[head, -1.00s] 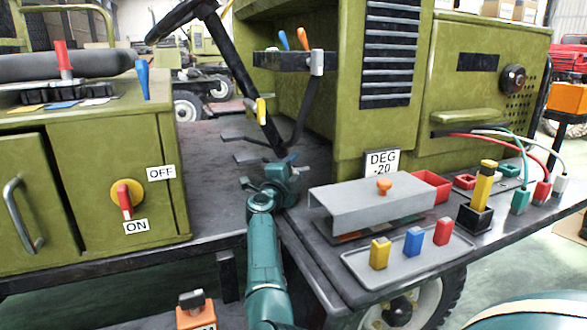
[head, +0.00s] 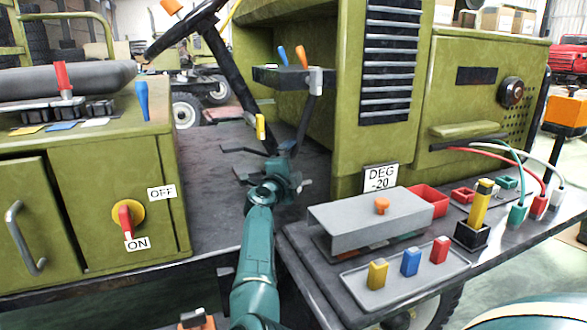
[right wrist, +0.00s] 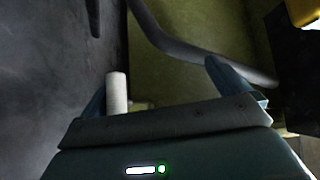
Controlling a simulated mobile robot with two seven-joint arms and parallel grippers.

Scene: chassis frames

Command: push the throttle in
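My right arm reaches up from the bottom of the head view. Its gripper (head: 287,152) is at the lower end of the steering column, over the cab floor. In the right wrist view the two blue fingers (right wrist: 165,88) stand wide apart, with nothing clamped between them. A pale cylindrical knob (right wrist: 116,92) shows beside the left finger. In the head view a yellow-gripped lever (head: 260,127) is just above the gripper. A light grey knob (head: 316,80) is at the dash box corner. I cannot tell which control is the throttle. My left gripper is out of view.
The dash box (head: 285,76) carries blue and orange levers. The steering wheel (head: 183,35) is at upper left. A console (head: 80,190) with a red OFF/ON switch (head: 127,215) stands left. The running board at right holds a grey cover (head: 345,222) and a tray (head: 350,287).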

